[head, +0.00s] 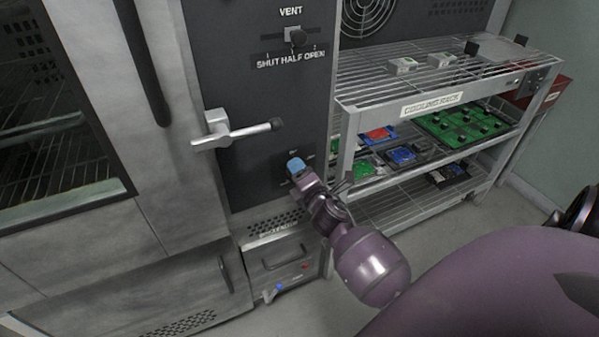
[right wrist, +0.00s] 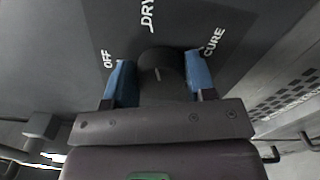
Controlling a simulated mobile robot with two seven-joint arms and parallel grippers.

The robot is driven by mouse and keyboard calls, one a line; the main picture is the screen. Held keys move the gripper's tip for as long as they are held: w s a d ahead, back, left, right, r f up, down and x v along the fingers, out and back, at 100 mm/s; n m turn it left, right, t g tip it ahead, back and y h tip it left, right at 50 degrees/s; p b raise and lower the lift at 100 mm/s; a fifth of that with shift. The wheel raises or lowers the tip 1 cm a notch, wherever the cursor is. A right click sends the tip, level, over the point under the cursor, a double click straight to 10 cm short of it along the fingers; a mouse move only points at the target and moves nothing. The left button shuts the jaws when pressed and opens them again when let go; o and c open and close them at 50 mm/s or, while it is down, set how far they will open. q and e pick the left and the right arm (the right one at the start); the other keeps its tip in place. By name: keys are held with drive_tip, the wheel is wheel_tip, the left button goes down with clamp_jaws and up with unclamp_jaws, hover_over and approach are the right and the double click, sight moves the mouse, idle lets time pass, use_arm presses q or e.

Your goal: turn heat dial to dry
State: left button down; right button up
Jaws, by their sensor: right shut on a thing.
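The heat dial (right wrist: 161,68) is a dark round knob on the dark panel in the right wrist view. The labels OFF, DRY and CURE are around it, at the left, top and right. My right gripper (right wrist: 161,85) is shut on the dial, one blue fingertip on each side. In the head view my right gripper (head: 295,166) is at the lower panel and hides the dial. My left gripper is not in view.
A lever handle (head: 236,128) sticks out of the panel, up and left of my right gripper. The vent slider (head: 295,36) is higher up. A wire cooling rack (head: 432,83) with circuit boards stands close on the right. A lower unit (head: 278,262) is below.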

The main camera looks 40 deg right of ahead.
drive_tip(key=shift+f, duration=0.1)
drive_tip(key=o, duration=0.8)
drive_tip(key=shift+o, duration=0.5)
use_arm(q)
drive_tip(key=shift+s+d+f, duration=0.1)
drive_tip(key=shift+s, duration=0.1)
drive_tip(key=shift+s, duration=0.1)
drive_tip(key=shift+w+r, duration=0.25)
use_arm(e)
drive_tip(key=v, duration=1.1)
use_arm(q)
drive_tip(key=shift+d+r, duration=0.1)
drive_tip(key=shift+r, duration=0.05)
use_arm(e)
drive_tip(key=shift+w+d, duration=0.1)
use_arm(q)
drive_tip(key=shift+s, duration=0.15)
